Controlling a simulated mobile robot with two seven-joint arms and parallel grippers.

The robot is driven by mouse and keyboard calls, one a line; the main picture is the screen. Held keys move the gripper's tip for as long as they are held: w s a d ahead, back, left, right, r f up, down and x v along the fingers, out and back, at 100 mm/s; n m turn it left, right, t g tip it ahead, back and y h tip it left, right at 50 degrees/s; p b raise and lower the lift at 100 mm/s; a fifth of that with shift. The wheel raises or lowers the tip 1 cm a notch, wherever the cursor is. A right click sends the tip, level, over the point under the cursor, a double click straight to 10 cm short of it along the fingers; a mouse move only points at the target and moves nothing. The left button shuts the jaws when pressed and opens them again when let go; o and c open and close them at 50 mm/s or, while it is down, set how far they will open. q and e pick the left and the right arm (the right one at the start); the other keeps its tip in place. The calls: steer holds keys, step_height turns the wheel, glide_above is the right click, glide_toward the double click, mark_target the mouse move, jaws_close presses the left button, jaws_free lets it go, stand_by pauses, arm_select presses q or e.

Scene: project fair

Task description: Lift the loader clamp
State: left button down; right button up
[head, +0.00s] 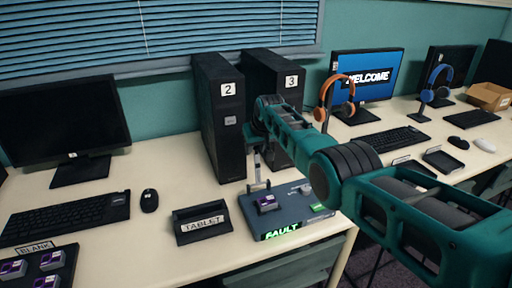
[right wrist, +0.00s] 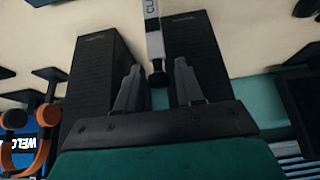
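The loader (head: 288,210) is a flat blue-grey unit on the desk with a lit green FAULT sign on its front. Its clamp (head: 257,168) is a pale upright lever at the loader's back left. In the right wrist view the clamp lever (right wrist: 153,32) shows part of a label, "CLA", and ends in a dark round knob (right wrist: 158,74). My right gripper (right wrist: 157,82) is open, its two grey fingers on either side of the knob with gaps showing. In the head view its fingers are hard to make out against the dark towers. My left gripper is out of view.
Dark towers 2 (head: 222,125) and 3 (head: 285,75) stand close behind the loader. A purple-and-grey module (head: 266,203) sits on the loader. A TABLET stand (head: 202,222) is to its left. Orange headphones (head: 335,95) hang to the right, near my arm.

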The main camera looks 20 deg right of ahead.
mark_target(258, 163)
steer(key=shift+o, duration=0.3)
steer(key=shift+s, duration=0.1)
steer(key=shift+s+r+p, duration=0.25)
steer(key=shift+r+p, duration=0.4)
steer(key=shift+p, duration=0.2)
steer(key=shift+p+v, duration=0.7)
steer(key=shift+v, duration=0.1)
steer(key=shift+s+r, duration=0.2)
steer(key=v, duration=0.9)
steer(key=shift+s, duration=0.15)
